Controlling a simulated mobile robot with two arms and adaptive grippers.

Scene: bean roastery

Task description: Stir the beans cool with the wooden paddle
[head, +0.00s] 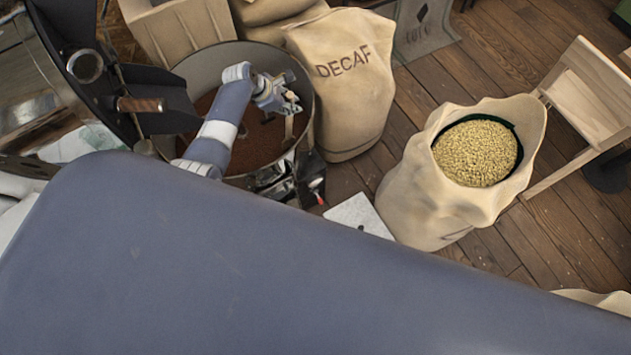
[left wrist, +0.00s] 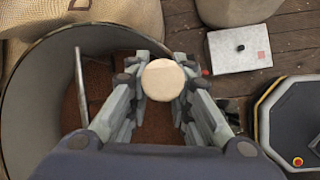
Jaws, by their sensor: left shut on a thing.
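The wooden paddle (head: 289,127) stands roughly upright in the round metal cooling bin, its lower end down at the beans. Its round pale top (left wrist: 163,80) shows between the fingers in the left wrist view. My left gripper (head: 287,101) is shut on the paddle, over the right part of the bin. The dark brown beans (head: 252,143) cover the bin's floor; they also show in the left wrist view (left wrist: 97,88). The bin's wall (head: 207,66) rises around them. My left arm hides part of the beans. My right gripper is not in view.
The roaster's dark metal parts (head: 160,105) overhang the bin's left side. A DECAF sack (head: 345,85) stands close behind right. An open sack of pale beans (head: 430,195) and a white box (head: 358,215) are to the right. A wooden chair (head: 585,100) stands farther right.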

